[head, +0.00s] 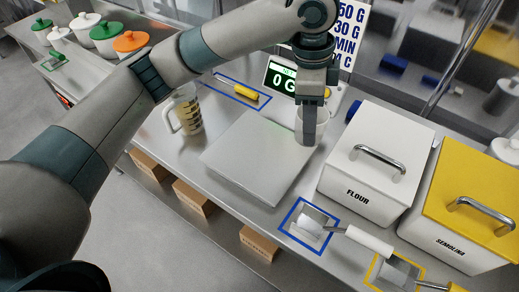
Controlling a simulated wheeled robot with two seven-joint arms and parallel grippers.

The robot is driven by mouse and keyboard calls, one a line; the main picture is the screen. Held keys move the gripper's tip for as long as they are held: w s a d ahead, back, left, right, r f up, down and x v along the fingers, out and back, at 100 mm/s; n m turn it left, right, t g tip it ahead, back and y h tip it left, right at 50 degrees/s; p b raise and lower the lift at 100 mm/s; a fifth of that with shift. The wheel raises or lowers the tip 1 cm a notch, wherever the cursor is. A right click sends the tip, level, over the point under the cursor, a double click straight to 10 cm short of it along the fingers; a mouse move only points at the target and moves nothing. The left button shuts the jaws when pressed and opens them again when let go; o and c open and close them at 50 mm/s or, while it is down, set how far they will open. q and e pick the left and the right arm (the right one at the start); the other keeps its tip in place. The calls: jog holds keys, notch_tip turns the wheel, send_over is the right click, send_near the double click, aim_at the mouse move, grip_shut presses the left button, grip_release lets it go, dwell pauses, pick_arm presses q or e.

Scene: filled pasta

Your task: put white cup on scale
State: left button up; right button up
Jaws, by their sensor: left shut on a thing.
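The white cup (323,125) is in the grasp of my left gripper (310,128), which points down with a finger in front of it and partly hides it. The cup is upright, by the far right corner of the scale's flat metal plate (248,160). I cannot tell whether its bottom touches anything. The plate looks empty. The scale's display (282,80) behind it reads 0 G. My right gripper is not in view.
A white flour bin (350,180) stands close to the plate's right, with a yellow-lidded semolina bin (447,240) beyond. A measuring jug (187,115) stands left of the plate. A scoop (310,225) lies in a blue outline in front.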

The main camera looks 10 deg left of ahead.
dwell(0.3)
pick_arm(q)
jog(key=shift+w+a+f, duration=0.1)
jog(key=shift+a+f, duration=0.15)
jog(key=shift+a, duration=0.25)
jog(key=p, duration=0.4)
send_near(262, 151)
jog(key=shift+d, duration=0.2)
jog(key=shift+f+p, duration=0.6)
jog(key=shift+f, duration=1.45)
jog(key=shift+f, duration=0.1)
